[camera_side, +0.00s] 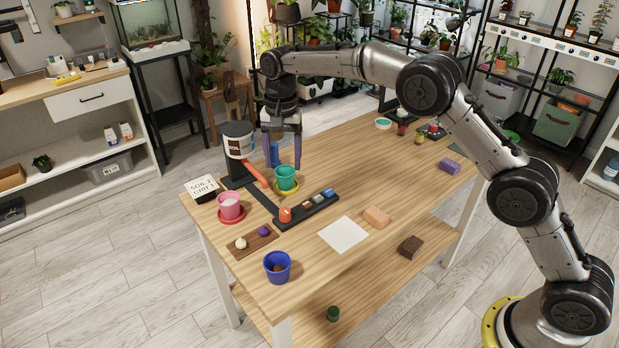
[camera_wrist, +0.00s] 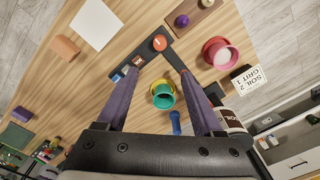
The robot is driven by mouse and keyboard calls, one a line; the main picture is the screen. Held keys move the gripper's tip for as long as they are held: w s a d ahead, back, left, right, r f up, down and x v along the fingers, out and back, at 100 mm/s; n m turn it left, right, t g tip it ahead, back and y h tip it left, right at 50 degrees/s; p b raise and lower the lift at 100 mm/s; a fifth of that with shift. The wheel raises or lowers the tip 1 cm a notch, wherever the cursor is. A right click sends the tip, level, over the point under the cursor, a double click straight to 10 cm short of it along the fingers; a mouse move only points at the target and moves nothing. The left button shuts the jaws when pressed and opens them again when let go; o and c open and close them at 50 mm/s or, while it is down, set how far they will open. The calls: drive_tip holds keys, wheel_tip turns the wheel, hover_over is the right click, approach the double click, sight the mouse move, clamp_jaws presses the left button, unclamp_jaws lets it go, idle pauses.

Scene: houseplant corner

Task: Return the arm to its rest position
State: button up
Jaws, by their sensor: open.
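My gripper (camera_side: 283,158) hangs pointing down over the back left part of the wooden table (camera_side: 330,268). In the wrist view its two purple fingers (camera_wrist: 159,82) are spread wide apart with nothing held between them. A teal pot (camera_side: 286,178) on a yellow saucer stands just below the fingers; the pot also shows between them in the wrist view (camera_wrist: 164,98). The gap between fingertips and pot is hard to judge. My arm reaches across the table from its base at the lower right.
Near the gripper stand a soil dispenser (camera_side: 238,140), a pink pot (camera_side: 230,205), a card (camera_side: 201,188) and a dark tray (camera_side: 312,208) of small items. A blue pot (camera_side: 277,266), white sheet (camera_side: 343,235) and orange block (camera_side: 376,217) lie nearer the front. Shelves line the back.

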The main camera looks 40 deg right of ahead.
drive_tip(key=s+d+r+t, duration=0.25)
drive_tip(key=s+r, duration=0.35)
drive_tip(key=r, duration=0.4)
drive_tip(key=s+d+r+t, duration=0.1)
drive_tip(key=s+d+r, duration=0.4)
drive_tip(key=r, duration=0.6)
drive_tip(key=s+d+r+n+t, duration=0.1)
drive_tip(key=s+d+r+n, duration=0.1)
drive_tip(key=s, duration=1.2)
drive_tip(key=s+d+f+n, duration=0.1)
drive_tip(key=s+f+n, duration=0.6)
drive_tip(key=s+f, duration=0.5)
drive_tip(key=s+t, duration=0.1)
drive_tip(key=s, duration=0.3)
drive_tip(key=shift+s+d+f, duration=0.15)
drive_tip(key=shift+d+f, duration=0.1)
drive_tip(key=shift+f, duration=0.15)
